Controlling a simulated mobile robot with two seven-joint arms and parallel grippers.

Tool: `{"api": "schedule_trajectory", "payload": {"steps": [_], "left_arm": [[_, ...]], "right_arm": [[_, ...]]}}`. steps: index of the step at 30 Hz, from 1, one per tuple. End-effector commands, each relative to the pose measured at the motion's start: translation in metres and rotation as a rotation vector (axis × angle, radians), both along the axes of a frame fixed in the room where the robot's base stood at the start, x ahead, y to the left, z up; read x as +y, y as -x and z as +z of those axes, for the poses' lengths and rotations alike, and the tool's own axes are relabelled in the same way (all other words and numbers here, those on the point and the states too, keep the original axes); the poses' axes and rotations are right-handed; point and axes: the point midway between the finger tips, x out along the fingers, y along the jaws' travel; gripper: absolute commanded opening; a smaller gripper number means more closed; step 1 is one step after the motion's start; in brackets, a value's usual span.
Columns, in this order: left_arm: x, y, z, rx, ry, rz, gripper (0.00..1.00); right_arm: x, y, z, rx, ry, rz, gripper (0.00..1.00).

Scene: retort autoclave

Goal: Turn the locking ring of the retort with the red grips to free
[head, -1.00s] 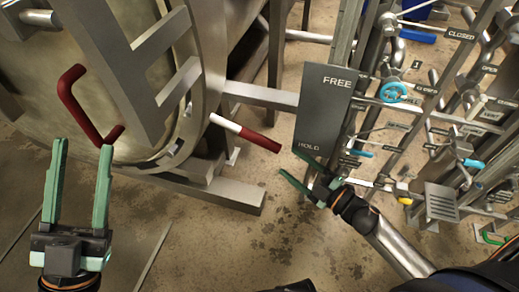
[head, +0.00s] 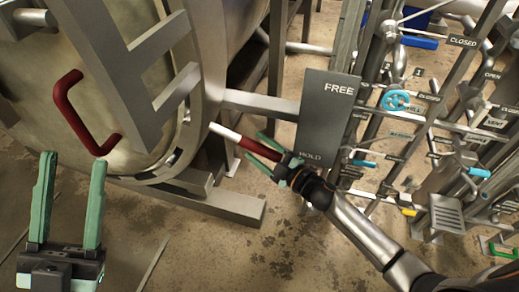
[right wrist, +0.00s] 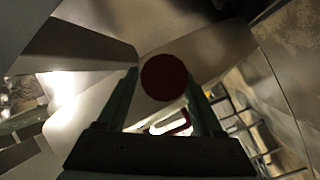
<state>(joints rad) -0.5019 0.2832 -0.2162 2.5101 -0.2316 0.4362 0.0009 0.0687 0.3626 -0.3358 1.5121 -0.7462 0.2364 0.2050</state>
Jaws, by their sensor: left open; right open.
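The retort's locking ring (head: 210,75) stands around its round door at the left of the head view. A bar with a white section and a red grip (head: 241,141) sticks out of the ring, pointing toward the HOLD end of the plate. My right gripper (head: 253,146) is open, with its fingers at the red grip. In the right wrist view the grip's round red end (right wrist: 164,77) sits between the two open fingers (right wrist: 162,100); contact cannot be told. A red bent handle (head: 72,110) is on the door. My left gripper (head: 72,172) is open and empty below that handle.
A grey plate (head: 325,110) reads FREE at its top and HOLD at its bottom, right of the ring. The floor below the retort frame (head: 225,203) is clear.

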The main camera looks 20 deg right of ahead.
Motion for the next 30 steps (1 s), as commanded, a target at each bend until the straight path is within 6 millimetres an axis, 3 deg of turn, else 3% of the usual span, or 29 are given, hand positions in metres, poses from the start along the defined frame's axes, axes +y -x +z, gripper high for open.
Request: {"api": "schedule_trajectory", "payload": {"steps": [7,25,30], "left_arm": [[-0.0002,0.0000,0.0000,0.000,0.000,-0.001,0.50],[-0.0006,0.0001,0.0000,0.000,-0.001,-0.002,0.50],[-0.0006,0.0001,0.0000,0.000,-0.001,-0.002,0.50]], "right_arm": [[0.0002,-0.0004,0.0000,0.000,0.000,0.000,0.68],[0.0001,-0.0001,-0.0002,0.000,0.000,0.000,0.01],[0.0000,0.0000,-0.0004,0.001,0.001,0.000,0.00]]}}
